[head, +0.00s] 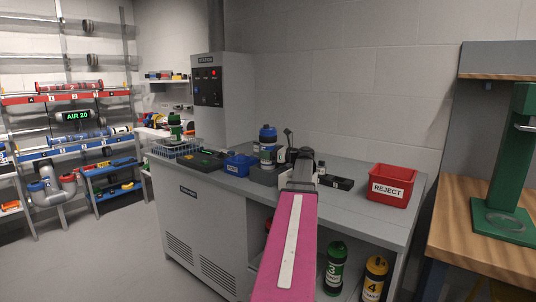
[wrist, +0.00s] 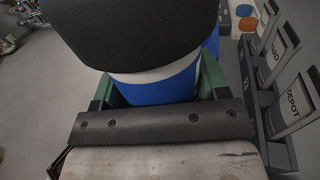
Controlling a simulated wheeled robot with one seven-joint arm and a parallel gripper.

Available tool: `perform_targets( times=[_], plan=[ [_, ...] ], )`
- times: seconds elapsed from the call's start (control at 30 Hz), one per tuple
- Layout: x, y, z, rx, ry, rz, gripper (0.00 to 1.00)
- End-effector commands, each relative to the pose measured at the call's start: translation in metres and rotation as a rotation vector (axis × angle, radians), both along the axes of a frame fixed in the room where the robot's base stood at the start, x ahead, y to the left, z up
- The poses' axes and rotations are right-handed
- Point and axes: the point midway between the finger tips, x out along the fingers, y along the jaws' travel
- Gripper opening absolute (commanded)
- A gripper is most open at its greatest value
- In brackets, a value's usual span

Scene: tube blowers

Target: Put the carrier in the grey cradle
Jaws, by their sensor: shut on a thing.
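My gripper (wrist: 160,92) is shut on the carrier (wrist: 155,80), which has a blue body, a white band and a wide black end. The green fingers sit on either side of the blue part in the wrist view. In the head view my gripper (head: 302,172) is over the grey counter, seen from behind; my pink arm link hides much of the carrier there. A grey block (head: 263,177) on the counter, left of my gripper, may be the grey cradle; its shape is partly hidden.
A black tray (head: 337,182) and red REJECT bin (head: 392,184) are at right. Dark holders with a DEPOT label (wrist: 294,100) line the wrist view's right.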

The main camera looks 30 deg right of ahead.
Motion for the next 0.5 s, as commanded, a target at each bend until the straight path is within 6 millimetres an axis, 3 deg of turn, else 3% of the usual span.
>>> perform_targets(
  times=[0.33,0.37,0.4,0.43,0.5],
  plan=[
    [0.0001,-0.0001,-0.0014,0.002,-0.002,0.0,0.37],
    [0.0,0.0,-0.0026,0.0,0.0,0.0,0.71],
    [0.0001,-0.0001,-0.0023,0.0,0.0,0.0,0.84],
    [0.0001,0.0,-0.0023,0.0,0.0,0.0,0.93],
    [0.0001,0.0,-0.0022,0.0,0.0,0.0,0.93]
  ],
)
